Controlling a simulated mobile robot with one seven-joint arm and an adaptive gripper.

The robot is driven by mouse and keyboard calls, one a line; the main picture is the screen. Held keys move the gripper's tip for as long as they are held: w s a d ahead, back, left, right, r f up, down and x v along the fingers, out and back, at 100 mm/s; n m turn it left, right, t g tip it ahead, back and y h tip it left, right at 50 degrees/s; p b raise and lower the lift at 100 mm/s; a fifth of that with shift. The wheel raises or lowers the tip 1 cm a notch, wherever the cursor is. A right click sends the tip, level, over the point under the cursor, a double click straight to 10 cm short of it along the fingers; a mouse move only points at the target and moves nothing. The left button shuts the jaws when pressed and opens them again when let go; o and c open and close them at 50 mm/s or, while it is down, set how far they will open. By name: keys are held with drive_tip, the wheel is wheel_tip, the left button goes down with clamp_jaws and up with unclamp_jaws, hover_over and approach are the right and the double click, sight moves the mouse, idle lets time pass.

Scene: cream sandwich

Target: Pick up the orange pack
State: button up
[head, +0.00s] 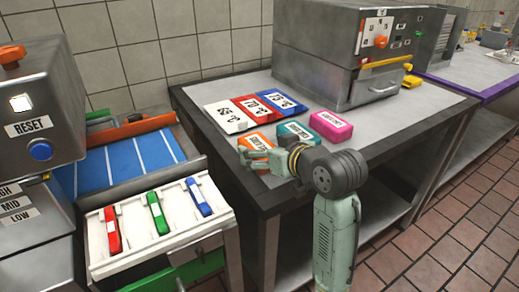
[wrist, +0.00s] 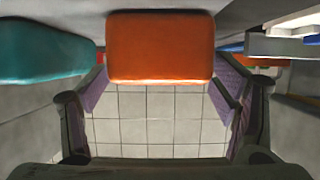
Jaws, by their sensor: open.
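The orange pack (head: 259,138) lies on the grey table near its front left edge, partly hidden behind my gripper in the head view. In the wrist view the orange pack (wrist: 160,47) fills the upper middle, between my spread fingers. My gripper (head: 258,158) is open and low at the pack's near side. In the wrist view the purple-padded fingers stand to the left and right of the pack, with gaps showing; whether they touch it I cannot tell.
A teal pack (head: 296,132) lies just right of the orange one, and a pink pack (head: 330,125) beyond it. Temperature-marked cards, including a red one (head: 258,109), lie behind. A metal machine (head: 335,60) stands at the back. A white tray (head: 160,245) with coloured sticks is at left.

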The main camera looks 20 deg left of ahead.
drive_tip(key=shift+x, duration=1.1)
drive_tip(key=c, duration=1.3)
drive_tip(key=shift+r, duration=0.1)
